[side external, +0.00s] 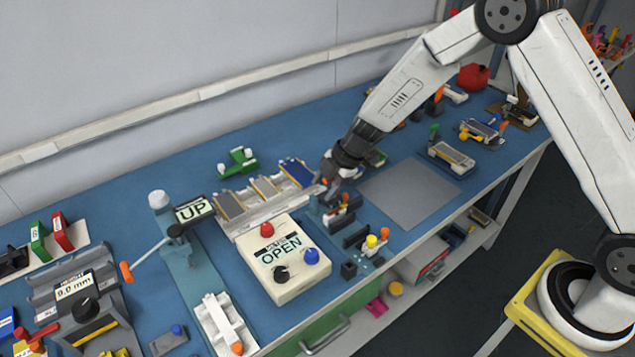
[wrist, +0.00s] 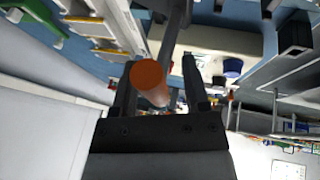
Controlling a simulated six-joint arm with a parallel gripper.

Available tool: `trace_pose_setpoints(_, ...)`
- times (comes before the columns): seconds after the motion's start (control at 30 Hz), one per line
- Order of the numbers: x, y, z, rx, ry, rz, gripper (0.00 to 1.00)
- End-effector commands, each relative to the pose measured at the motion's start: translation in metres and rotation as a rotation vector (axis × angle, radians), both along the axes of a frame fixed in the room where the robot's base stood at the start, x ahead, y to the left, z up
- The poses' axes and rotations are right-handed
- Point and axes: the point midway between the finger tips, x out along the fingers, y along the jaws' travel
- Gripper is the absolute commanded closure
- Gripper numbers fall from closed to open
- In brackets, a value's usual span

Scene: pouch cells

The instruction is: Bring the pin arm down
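My gripper (side external: 331,182) is low over the middle of the bench, beside the right end of the pouch-cell rack. In the wrist view its two dark fingers (wrist: 160,85) stand apart, with an orange cylindrical handle end (wrist: 149,80) between or in front of them. A gap shows on the handle's right. I cannot tell whether this handle belongs to the pin arm. A lever with an orange grip (side external: 126,271) slopes down left from a dark pivot near a sign (side external: 194,209) reading UP. The handle's join near my gripper is hidden in the side view.
A white control box (side external: 286,281) reading OPEN, with red, blue and black knobs, stands left of my gripper. The cell rack (side external: 260,216) is behind it. Small dark fixtures (side external: 355,236) stand just in front. A bare grey mat (side external: 411,193) lies to the right.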

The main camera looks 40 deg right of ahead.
Motion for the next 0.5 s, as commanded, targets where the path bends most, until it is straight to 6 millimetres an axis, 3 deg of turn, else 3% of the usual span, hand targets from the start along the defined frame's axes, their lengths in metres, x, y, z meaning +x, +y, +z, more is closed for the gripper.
trace_pose_setpoints(0.27, 0.0, -0.001, 0.004, 0.001, -0.002, 0.0, 0.42)
trace_pose_setpoints(0.5, -0.004, -0.007, 0.019, 0.001, -0.004, 0.0, 0.42)
